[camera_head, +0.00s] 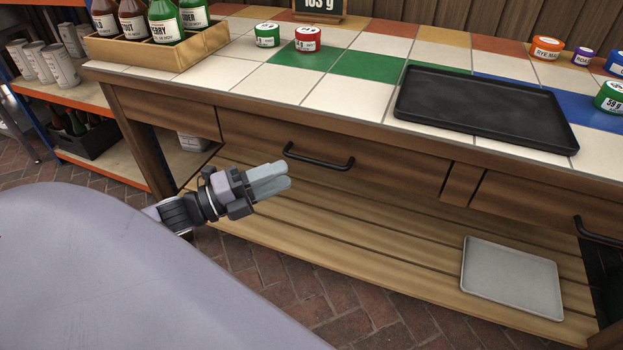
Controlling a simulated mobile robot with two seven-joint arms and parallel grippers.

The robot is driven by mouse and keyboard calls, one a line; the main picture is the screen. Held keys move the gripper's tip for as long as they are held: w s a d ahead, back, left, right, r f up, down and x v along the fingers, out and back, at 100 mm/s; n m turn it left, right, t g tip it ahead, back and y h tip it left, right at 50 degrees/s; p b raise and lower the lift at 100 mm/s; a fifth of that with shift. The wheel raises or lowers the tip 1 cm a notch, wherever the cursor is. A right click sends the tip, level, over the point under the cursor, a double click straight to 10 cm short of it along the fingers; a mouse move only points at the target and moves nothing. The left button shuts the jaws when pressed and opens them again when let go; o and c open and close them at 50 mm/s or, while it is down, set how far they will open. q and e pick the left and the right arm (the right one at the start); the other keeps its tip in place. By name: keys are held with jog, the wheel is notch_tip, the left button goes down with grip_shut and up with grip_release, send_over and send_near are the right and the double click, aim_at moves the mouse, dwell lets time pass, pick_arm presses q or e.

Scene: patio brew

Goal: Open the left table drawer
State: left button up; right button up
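The left table drawer (390,171) is a brown wooden front under the tiled tabletop, and it looks shut. Its black bar handle (318,161) is at the left-middle of the picture. My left gripper (287,177) is in front of the table, below and left of the handle, and apart from it as far as I can tell. Its two grey fingers lie close together, pointing right, with nothing seen between them; whether a small gap remains is hard to tell. My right gripper is not in view.
A second drawer's handle (600,232) shows at the right edge. A black tray (482,107) and several small jars stand on the tabletop, with a wooden bottle crate (160,55) at its left end. A grey tray (512,278) lies on the slatted lower shelf (400,262).

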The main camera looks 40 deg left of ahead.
pick_arm(q)
jog(key=b+x, duration=0.1)
jog(key=x, duration=0.6)
jog(key=shift+b, duration=0.4)
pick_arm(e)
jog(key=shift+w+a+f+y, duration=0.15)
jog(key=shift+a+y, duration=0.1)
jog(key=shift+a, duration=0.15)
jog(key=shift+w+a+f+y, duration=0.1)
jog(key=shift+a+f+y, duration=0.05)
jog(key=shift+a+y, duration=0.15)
pick_arm(q)
jog(key=shift+r, duration=0.1)
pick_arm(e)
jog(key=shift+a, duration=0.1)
pick_arm(q)
grip_shut()
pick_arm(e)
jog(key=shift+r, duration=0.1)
